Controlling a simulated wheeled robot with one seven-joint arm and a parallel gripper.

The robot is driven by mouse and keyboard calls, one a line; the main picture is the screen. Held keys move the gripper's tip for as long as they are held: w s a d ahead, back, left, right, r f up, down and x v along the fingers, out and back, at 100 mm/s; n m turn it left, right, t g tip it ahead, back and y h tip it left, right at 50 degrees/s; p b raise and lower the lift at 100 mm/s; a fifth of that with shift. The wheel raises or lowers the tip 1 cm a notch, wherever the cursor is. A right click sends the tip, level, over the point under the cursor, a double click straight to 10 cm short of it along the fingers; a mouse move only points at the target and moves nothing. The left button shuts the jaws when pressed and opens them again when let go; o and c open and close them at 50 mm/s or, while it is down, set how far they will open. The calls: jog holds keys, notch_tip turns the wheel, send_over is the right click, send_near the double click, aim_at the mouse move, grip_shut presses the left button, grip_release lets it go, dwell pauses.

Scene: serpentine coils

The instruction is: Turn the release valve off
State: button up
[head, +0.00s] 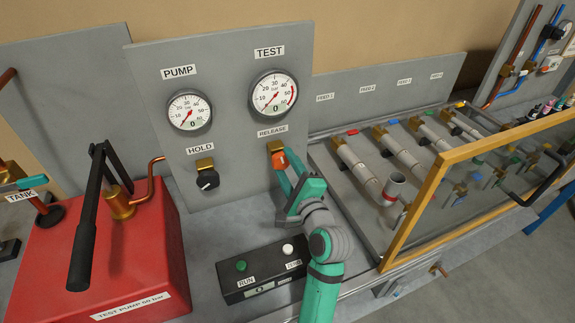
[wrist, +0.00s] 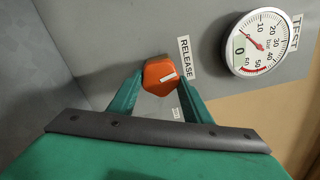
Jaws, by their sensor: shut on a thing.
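The release valve's orange knob (head: 280,159) sits under the RELEASE label on the grey panel, on a brass body (head: 275,146). The knob also shows in the wrist view (wrist: 160,75), with a white mark on its face. My green gripper (head: 289,181) reaches it from below right; in the wrist view its two fingers (wrist: 158,88) are shut on the knob, one on each side. The TEST gauge (head: 273,93) above reads near 0; it also shows in the wrist view (wrist: 258,43). Part of the knob is hidden by my gripper in the head view.
A black HOLD knob (head: 207,180) and the PUMP gauge (head: 189,111) are to the left on the panel. The red test pump (head: 135,255) with a black lever stands at left. A RUN button box (head: 265,270) lies below my arm. A yellow-framed guard (head: 425,210) covers pipes at right.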

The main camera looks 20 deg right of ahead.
jog(key=shift+s+m, duration=0.1)
jog(key=shift+m, duration=1.1)
jog(key=shift+d, duration=0.1)
jog(key=o, duration=1.1)
jog(key=shift+c, duration=0.2)
jog(key=s, duration=1)
jog(key=shift+s, duration=0.4)
jog(key=shift+w, duration=0.1)
